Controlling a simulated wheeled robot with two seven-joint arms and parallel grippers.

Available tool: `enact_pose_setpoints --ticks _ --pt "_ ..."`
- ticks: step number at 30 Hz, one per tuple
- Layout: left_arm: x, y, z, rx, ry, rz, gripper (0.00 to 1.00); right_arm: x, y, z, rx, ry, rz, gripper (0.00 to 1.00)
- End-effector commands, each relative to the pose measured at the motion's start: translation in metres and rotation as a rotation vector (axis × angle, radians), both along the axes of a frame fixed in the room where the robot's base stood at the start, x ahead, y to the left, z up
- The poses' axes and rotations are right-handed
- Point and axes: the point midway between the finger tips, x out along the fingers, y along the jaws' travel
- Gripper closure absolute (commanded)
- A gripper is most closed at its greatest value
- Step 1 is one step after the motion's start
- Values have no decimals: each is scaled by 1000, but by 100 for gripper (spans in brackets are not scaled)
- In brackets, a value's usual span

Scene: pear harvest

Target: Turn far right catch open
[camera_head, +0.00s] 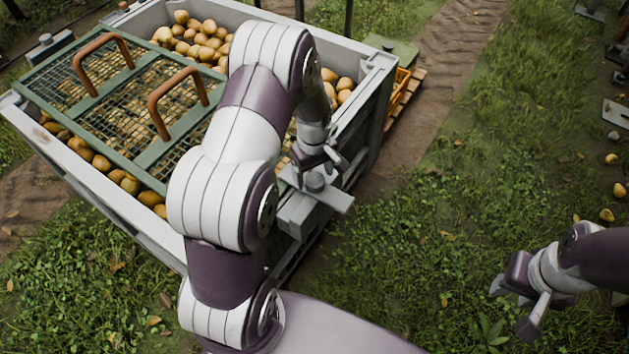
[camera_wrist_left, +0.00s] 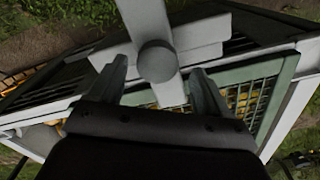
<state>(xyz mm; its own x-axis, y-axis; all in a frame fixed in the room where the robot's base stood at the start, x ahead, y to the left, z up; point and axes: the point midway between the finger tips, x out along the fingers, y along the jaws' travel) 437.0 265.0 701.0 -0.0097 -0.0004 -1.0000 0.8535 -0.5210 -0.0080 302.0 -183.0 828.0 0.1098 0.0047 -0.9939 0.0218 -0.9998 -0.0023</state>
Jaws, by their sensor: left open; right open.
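A grey catch (camera_head: 338,199) with a round knob sits on a block at the bin's right-hand side. In the left wrist view its flat bar (camera_wrist_left: 146,22) runs from the top edge down past the knob, and its lower end overlaps the green mesh lid (camera_wrist_left: 265,70). My left gripper (camera_head: 322,160) is just above the catch. Its fingers (camera_wrist_left: 158,82) are open, one on each side of the bar; I cannot tell whether they touch it. My left arm hides part of the lid (camera_head: 128,165) and bin. My right gripper (camera_head: 514,306) is open and empty over grass.
The grey bin (camera_head: 367,95) is filled with pears (camera_head: 200,40). Two brown handles (camera_head: 160,115) stand up from the lid. Another grey fitting (camera_head: 46,42) sits at the bin's far left. An orange crate (camera_head: 400,78) is behind.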

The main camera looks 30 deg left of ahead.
Motion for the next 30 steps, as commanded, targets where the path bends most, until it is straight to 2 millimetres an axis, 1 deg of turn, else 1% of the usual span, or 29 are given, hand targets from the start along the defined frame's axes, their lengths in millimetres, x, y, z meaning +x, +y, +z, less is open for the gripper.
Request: enact_pose_setpoints --ticks 1,3,5,8,14,17,18,20,21,22,30 --pt "-1 0 -11 0 1 0 22 0 0 -3 0 0 0 57" --pt "-1 0 -19 0 2 -1 22 0 0 -4 0 0 0 57" --pt "0 0 -24 0 0 -1 22 0 0 -5 0 0 0 57" --pt "0 0 -27 0 -1 -1 22 0 0 -5 0 0 0 57" --pt "0 0 -27 0 -1 -2 22 0 0 -5 0 0 0 57" --pt "0 0 -27 0 -1 -2 51 0 0 -5 0 0 0 57" --pt "0 0 -27 0 -1 -2 64 0 0 -5 0 0 0 57" --pt "0 0 -27 0 -1 -2 84 0 0 -5 0 0 0 57" --pt "0 0 -27 0 -1 -2 97 0 0 -5 0 0 0 57" --pt "0 0 -27 0 -1 -2 100 0 0 -5 0 0 0 57" --pt "0 0 -25 0 -1 -37 100 0 0 -1 0 0 0 57"
